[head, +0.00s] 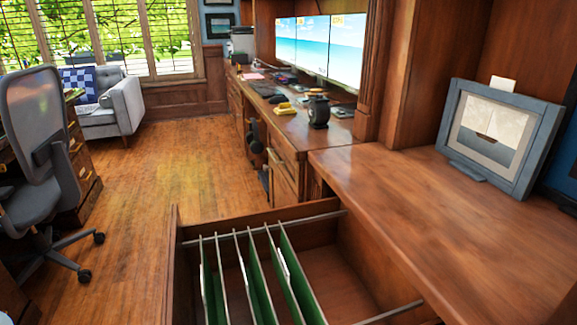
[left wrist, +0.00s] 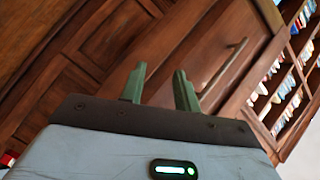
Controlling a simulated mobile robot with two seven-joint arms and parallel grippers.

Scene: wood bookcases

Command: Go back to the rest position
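My left gripper (left wrist: 160,82) shows in the left wrist view, with its two green fingers apart and nothing between them. Behind the fingers are wooden cabinet panels, with a metal bar handle (left wrist: 222,68) to the right of the fingers. Neither gripper shows in the head view. My right gripper is in no view.
An open wooden drawer (head: 255,212) with green hanging folders (head: 260,282) juts out at the bottom of the head view. A wooden counter (head: 440,225) bears a picture frame (head: 500,137). An office chair (head: 45,150) stands at left. Floor (head: 170,185) between is clear.

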